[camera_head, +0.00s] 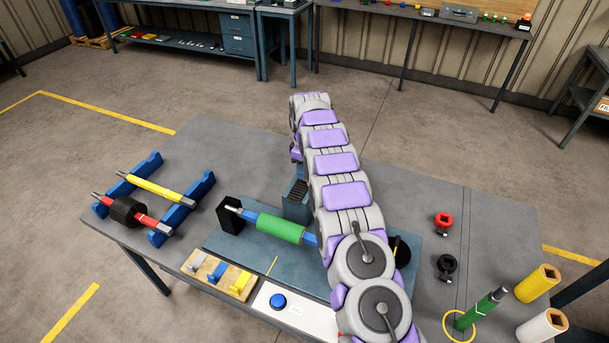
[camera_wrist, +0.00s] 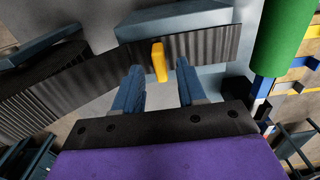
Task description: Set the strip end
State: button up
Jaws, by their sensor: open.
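In the wrist view, a dark ribbed strip (camera_wrist: 205,45) runs from a dark coil-like mass at the left to a pale blue-grey block (camera_wrist: 165,20) near the green roller (camera_wrist: 284,40). A yellow tab (camera_wrist: 158,62) stands against the strip. My gripper (camera_wrist: 159,70) is open, its two blue fingers on either side of the tab and apart from it in the picture. Whether the fingers touch the strip I cannot tell.
A rack (camera_head: 181,215) at the left holds a yellow rod and a red rod with a black roller. A wooden board (camera_head: 217,272) with coloured pieces and a blue button (camera_head: 278,301) lie in front. Red and black knobs and upright cylinders stand at the right.

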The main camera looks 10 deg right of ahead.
aim_at(301, 183)
jog(key=shift+f, duration=1.3)
grip_shut()
